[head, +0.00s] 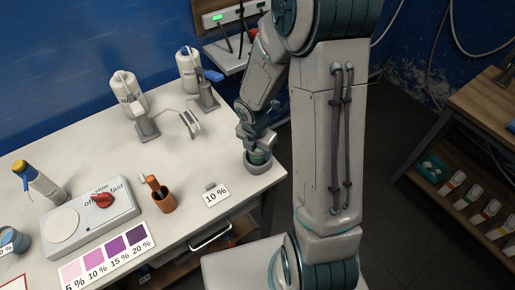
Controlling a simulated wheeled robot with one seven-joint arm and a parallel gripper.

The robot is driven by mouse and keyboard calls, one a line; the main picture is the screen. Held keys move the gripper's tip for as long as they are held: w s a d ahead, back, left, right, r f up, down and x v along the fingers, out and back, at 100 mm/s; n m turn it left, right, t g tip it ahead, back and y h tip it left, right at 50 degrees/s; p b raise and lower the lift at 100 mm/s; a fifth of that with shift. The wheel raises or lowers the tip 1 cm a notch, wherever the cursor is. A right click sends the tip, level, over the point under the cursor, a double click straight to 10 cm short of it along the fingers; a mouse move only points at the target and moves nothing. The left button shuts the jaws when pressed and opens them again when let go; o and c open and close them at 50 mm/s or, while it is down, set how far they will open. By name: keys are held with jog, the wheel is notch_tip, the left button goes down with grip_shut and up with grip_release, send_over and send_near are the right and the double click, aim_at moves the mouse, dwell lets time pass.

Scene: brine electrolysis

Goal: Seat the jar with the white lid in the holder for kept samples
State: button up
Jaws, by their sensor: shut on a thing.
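My gripper (257,148) points down at the right end of the white table. It is shut on a small jar (260,157), of which only a greenish band shows under the fingers. The fingers hide its top, so I cannot make out the lid's colour. The jar is at the mouth of a round grey holder (259,168) near the table's right corner. It looks at least partly inside the rim; whether it rests on the bottom is hidden.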

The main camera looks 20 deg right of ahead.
jog(key=shift+s+f, duration=0.15)
jog(key=shift+f, duration=0.1)
dwell(0.8)
jog(key=shift+r+p, duration=0.3)
jog(key=shift+p, duration=0.4)
dwell(1.3)
jog(key=shift+f, duration=0.2)
jog(key=o, duration=1.1)
jog(key=shift+o, duration=0.8)
jog(key=shift+r+p, duration=0.35)
jog(key=shift+f, duration=0.1)
jog(key=c, duration=1.3)
jog(key=shift+o, duration=0.2)
jog(key=shift+w, duration=0.2)
